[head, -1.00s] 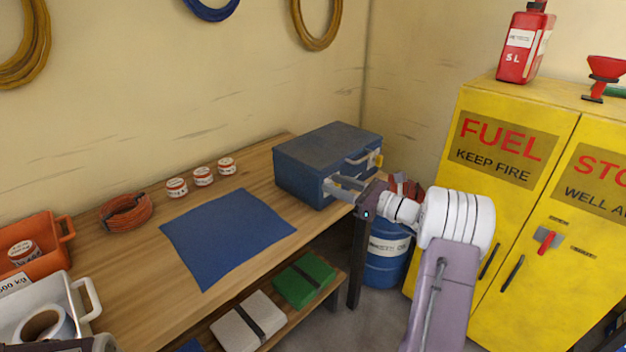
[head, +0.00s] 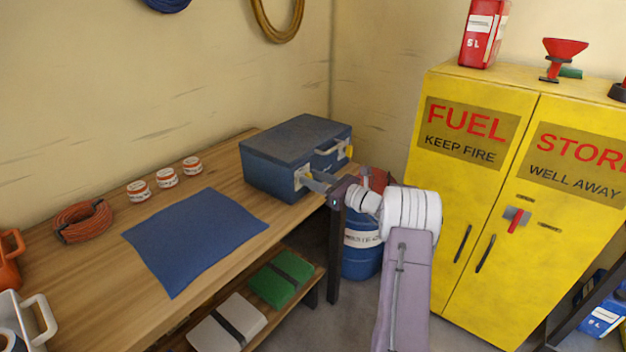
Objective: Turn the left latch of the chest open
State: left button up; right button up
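The blue chest (head: 262,172) stands closed on the far right end of the wooden bench, its front turned toward the right. Its left latch (head: 301,175) is a pale plate with a bit of yellow, partly covered by my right gripper. My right gripper (head: 311,182) is at that latch, its grey fingers reaching it from the right. Whether the fingers are closed on the latch is too small to tell. The right latch (head: 349,152) shows yellow beyond the carry handle (head: 329,149). My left gripper is not in view.
A blue mat (head: 195,238) lies on the bench (head: 105,265) left of the chest, with several small tins (head: 166,178) and an orange cable coil (head: 83,221) beyond. A blue drum (head: 361,254) and yellow fuel cabinet (head: 470,190) stand to the right.

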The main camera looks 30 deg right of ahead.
grip_shut()
jog(key=shift+s+a+f+n+b, duration=0.1)
jog(key=shift+a+f+n+b, duration=0.1)
jog(key=shift+n+b, duration=3.35)
jog(key=shift+a+f+n+b, duration=0.2)
jog(key=shift+n+b, duration=2.25)
jog(key=shift+b, duration=2.2)
jog(key=shift+s+a+f+n+b, duration=0.15)
jog(key=shift+f+n+b, duration=0.1)
jog(key=shift+n+b, duration=3.3)
jog(key=shift+w+m+b, duration=0.1)
jog(key=shift+m+b, duration=0.35)
jog(key=shift+b, duration=0.15)
grip_release()
